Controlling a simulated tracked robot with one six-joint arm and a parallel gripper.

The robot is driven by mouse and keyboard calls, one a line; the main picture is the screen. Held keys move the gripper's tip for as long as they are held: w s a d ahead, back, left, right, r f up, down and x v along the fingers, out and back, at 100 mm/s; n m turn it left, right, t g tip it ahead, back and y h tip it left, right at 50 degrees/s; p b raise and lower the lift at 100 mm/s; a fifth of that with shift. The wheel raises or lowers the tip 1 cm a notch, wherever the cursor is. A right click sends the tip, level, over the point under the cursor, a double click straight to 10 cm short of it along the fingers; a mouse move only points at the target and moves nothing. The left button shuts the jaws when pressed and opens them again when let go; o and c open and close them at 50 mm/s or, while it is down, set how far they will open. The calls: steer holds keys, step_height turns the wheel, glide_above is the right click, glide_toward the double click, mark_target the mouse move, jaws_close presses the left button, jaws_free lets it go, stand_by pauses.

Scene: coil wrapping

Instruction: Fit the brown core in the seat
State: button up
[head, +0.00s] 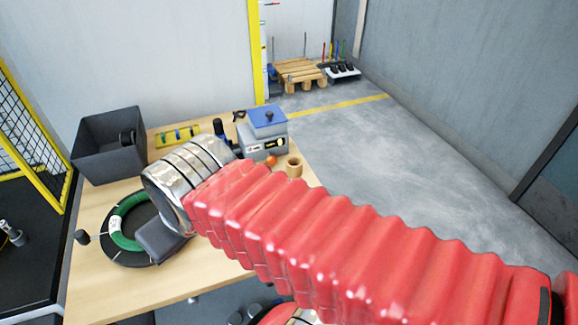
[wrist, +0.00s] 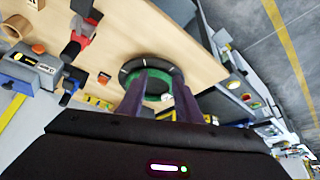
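The brown core (head: 294,167) stands upright near the right edge of the wooden table in the head view, a short hollow cylinder. It also seems to show at the far upper left of the wrist view (wrist: 17,24). My gripper (wrist: 161,76) is open and empty, its two fingers apart, over the black round plate (wrist: 128,74) with the green coil (wrist: 157,72). It is well away from the core. In the head view my arm covers part of the table, and the fingers are hidden. I cannot tell which part is the seat.
A blue-topped grey machine (head: 262,138) with an orange button (head: 271,160) stands beside the core. A dark bin (head: 108,145) and a yellow rack (head: 177,137) are at the back of the table. The front of the table (head: 110,285) is clear.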

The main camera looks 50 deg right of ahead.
steer(key=o, duration=0.3)
steer(key=shift+w+d+r, duration=0.1)
steer(key=shift+d, duration=0.05)
steer(key=shift+o, duration=0.8)
steer(key=shift+w+d+r, duration=0.1)
steer(key=shift+w+d, duration=0.15)
steer(key=shift+o, duration=1.1)
steer(key=w+d+r+m+g+h, duration=0.1)
steer(key=w+d+m, duration=0.3)
steer(key=d, duration=0.6)
steer(key=shift+w+r+g, duration=0.5)
steer(key=shift+w+r, duration=0.1)
steer(key=shift+w, duration=0.55)
steer(key=d+f+m+g, duration=0.1)
steer(key=d+f+m, duration=0.2)
steer(key=d, duration=1.3)
steer(key=d+f+m+g+y, duration=0.1)
steer(key=d+f+m, duration=0.3)
steer(key=d, duration=1.2)
steer(key=shift+w+d+m+g, duration=0.2)
steer(key=shift+m+g, duration=0.4)
steer(key=shift+g, duration=0.2)
